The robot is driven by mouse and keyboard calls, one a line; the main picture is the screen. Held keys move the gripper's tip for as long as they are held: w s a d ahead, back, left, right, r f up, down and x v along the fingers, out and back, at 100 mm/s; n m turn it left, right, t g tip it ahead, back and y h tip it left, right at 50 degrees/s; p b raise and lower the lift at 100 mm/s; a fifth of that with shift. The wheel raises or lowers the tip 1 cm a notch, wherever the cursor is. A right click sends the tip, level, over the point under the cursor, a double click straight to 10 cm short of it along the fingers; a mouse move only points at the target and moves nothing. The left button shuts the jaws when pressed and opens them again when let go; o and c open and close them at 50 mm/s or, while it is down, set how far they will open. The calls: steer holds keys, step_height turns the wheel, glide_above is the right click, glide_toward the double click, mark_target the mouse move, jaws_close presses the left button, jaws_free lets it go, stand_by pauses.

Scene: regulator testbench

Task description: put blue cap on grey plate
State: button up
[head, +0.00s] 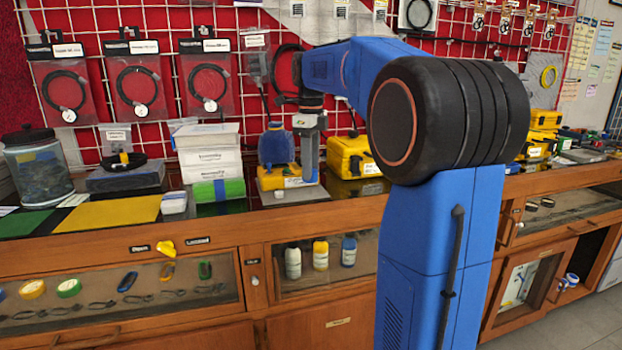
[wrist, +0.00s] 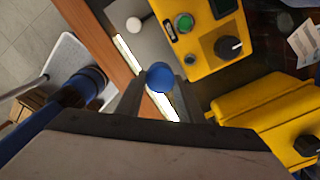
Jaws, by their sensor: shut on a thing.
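My gripper (wrist: 160,88) is shut on a small round blue cap (wrist: 160,75), which sits between its fingertips in the wrist view. The grey plate (wrist: 163,45) lies beyond the cap in that view, and a small white round cap (wrist: 133,24) rests on it. In the head view my gripper (head: 309,176) points down beside the yellow testbench unit, above the counter. The grey plate (head: 308,195) shows there in front of the unit, with the white cap (head: 279,195) on it.
The yellow unit (wrist: 205,50) with a green button and black knob stands close to my gripper. A yellow case (wrist: 265,110) is to its right. The counter's wooden front edge (wrist: 95,35) runs past the plate. White boxes (head: 208,143) stand to the left.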

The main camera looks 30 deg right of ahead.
mark_target(310, 193)
steer(key=shift+f, duration=1.8)
steer(key=shift+f, duration=0.15)
steer(key=o, duration=0.7)
steer(key=shift+o, duration=0.2)
step_height(310, 193, up, 12)
steer(key=shift+r, duration=0.2)
steer(key=shift+a, duration=0.1)
